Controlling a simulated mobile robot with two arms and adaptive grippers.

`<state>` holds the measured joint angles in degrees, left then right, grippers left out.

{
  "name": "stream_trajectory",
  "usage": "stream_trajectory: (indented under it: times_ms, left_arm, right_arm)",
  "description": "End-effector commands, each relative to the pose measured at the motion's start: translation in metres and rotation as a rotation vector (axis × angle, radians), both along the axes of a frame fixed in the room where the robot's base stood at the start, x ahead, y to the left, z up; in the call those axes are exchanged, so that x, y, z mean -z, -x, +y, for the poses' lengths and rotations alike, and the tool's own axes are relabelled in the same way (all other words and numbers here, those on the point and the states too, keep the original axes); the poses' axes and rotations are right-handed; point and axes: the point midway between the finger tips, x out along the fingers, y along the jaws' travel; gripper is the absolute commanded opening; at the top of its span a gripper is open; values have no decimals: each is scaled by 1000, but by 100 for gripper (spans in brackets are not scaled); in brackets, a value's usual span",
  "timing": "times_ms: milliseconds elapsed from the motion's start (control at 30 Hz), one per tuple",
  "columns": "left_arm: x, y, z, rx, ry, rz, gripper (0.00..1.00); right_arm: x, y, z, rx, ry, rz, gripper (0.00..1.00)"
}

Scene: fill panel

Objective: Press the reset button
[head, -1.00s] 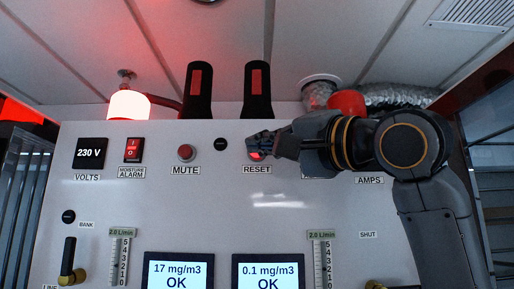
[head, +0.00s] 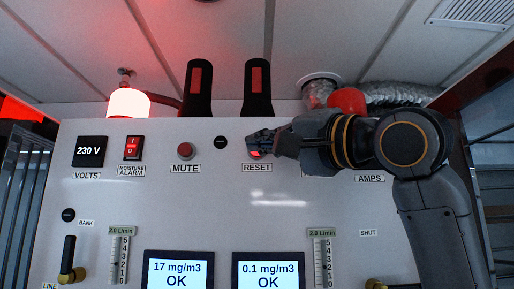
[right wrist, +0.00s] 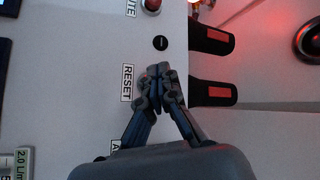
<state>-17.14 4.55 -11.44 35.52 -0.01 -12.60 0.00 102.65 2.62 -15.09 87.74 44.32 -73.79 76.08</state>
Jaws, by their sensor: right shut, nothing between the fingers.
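The reset button (head: 255,153) is red and sits above the RESET label on the white panel (head: 200,220). In the head view only part of its red shows under the fingers of my right gripper (head: 254,139). That gripper is shut and empty, with its fingertips in front of the button. In the right wrist view the shut fingertips (right wrist: 158,72) are beside the RESET label (right wrist: 127,83), and the button is hidden behind them. I cannot tell whether the fingertips touch the button. My left gripper is not in view.
To the left are a red MUTE button (head: 185,151), a moisture alarm switch (head: 132,148) and a 230 V display (head: 90,152). A lit red lamp (head: 128,104) and two black handles (head: 257,90) stand above the panel. Two screens (head: 268,272) read OK.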

Motion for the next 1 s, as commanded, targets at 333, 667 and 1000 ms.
stream_trajectory:
  times_ms: [333,667,1000]
  left_arm:
    - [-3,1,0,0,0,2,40]
    - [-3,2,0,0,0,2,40]
    - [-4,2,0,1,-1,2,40]
  right_arm:
    - [-1,-7,0,0,-1,1,0]
    - [0,-8,0,0,0,0,0]
    - [0,-11,0,0,-1,1,0]
